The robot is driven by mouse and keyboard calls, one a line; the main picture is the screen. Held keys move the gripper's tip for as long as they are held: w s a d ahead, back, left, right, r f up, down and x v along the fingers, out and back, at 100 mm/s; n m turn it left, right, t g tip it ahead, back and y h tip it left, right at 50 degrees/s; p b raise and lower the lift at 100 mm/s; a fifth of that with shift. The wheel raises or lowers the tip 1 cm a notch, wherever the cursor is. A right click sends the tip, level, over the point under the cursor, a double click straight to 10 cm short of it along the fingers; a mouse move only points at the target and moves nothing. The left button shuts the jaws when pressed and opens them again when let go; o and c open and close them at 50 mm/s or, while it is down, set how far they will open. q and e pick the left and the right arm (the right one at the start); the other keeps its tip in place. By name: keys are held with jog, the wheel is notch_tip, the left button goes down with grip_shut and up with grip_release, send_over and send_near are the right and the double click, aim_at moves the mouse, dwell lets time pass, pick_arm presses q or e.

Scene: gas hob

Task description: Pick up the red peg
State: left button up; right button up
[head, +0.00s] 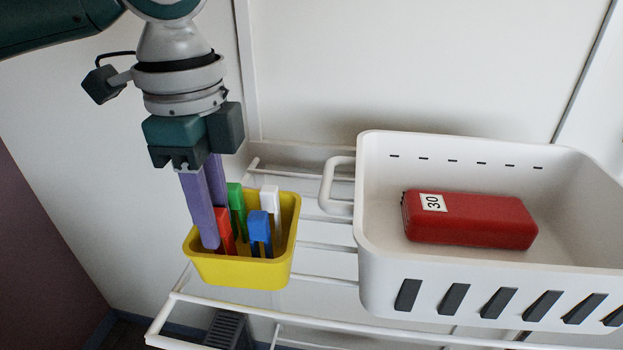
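The red peg (225,231) stands in a small yellow bin (236,271), in its left part. My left gripper (213,225) points down into the bin from above. Its two purple fingers are at the red peg, one at its near left side and one behind it. The fingers partly hide the peg, and I cannot tell whether they press on it. A green peg (236,204), a blue peg (259,229) and a white peg (270,205) stand in the same bin, right of the fingers. My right gripper is not in view.
A large white basket (374,277) stands to the right, holding a red case (470,218) labelled 30. Its handle (333,188) faces the yellow bin. Both containers are on a white wire rack (330,247), with a wall behind. There is a small gap between bin and basket.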

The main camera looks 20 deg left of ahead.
pick_arm(q)
notch_tip(320, 180, down, 4)
jog(key=shift+d+r, duration=0.1)
jog(key=shift+d, duration=0.05)
grip_shut()
dwell(0.3)
